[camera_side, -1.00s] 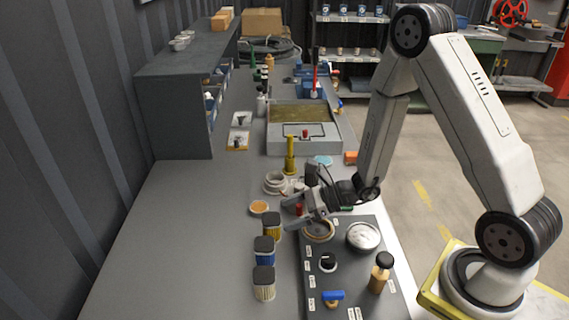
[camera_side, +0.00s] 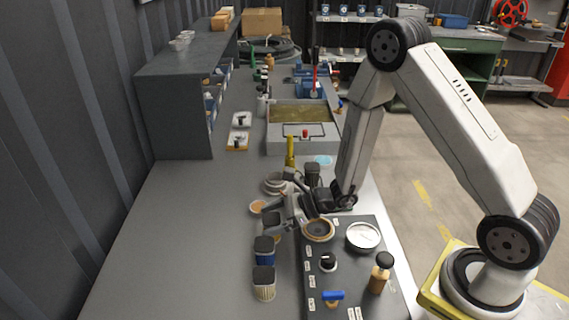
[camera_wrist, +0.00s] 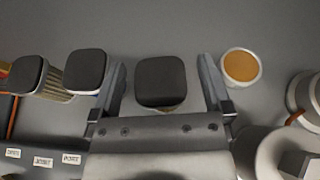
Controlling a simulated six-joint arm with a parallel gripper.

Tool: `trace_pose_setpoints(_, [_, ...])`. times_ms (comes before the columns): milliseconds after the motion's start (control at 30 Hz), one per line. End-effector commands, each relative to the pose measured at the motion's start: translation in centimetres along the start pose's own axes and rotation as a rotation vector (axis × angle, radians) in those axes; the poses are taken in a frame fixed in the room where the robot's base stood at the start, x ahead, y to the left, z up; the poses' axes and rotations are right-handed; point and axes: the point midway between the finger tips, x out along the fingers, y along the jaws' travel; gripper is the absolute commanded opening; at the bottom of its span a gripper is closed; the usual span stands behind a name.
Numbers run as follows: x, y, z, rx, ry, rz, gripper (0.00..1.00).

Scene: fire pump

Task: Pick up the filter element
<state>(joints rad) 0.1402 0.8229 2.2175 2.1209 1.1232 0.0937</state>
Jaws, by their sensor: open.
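Three pleated filter elements with dark square caps stand in a row on the grey bench. The nearest has a cream body (camera_side: 264,290) and the middle one a blue body (camera_side: 264,256). The farthest, with a yellow body (camera_side: 271,231), is partly hidden by my gripper (camera_side: 284,220). In the wrist view, my gripper (camera_wrist: 163,65) is open, with one finger on each side of this farthest element's dark cap (camera_wrist: 160,82). Gaps show between cap and fingers. The other two caps (camera_wrist: 85,70) (camera_wrist: 28,72) stand to the left, the nearer one just outside the left finger.
A round dish with an orange top (camera_wrist: 241,66) stands just right of the right finger. A dark panel (camera_side: 345,285) with a round ring (camera_side: 318,230), a gauge (camera_side: 363,237) and an amber bottle (camera_side: 381,273) lies to the right. The bench at left (camera_side: 180,240) is clear.

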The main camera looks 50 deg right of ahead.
Motion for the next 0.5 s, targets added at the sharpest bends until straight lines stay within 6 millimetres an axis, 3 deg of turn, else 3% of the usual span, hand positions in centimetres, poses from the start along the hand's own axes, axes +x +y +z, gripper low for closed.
trace_pose_setpoints(100, [-0.02, 0.0, 0.01, 0.0, 0.0, 0.0, 1.0])
trace_pose_setpoints(400, [-0.02, 0.0, 0.01, 0.0, 0.0, 0.0, 0.07])
trace_pose_setpoints(500, [-0.02, -0.01, 0.03, -0.001, -0.001, 0.0, 0.07])
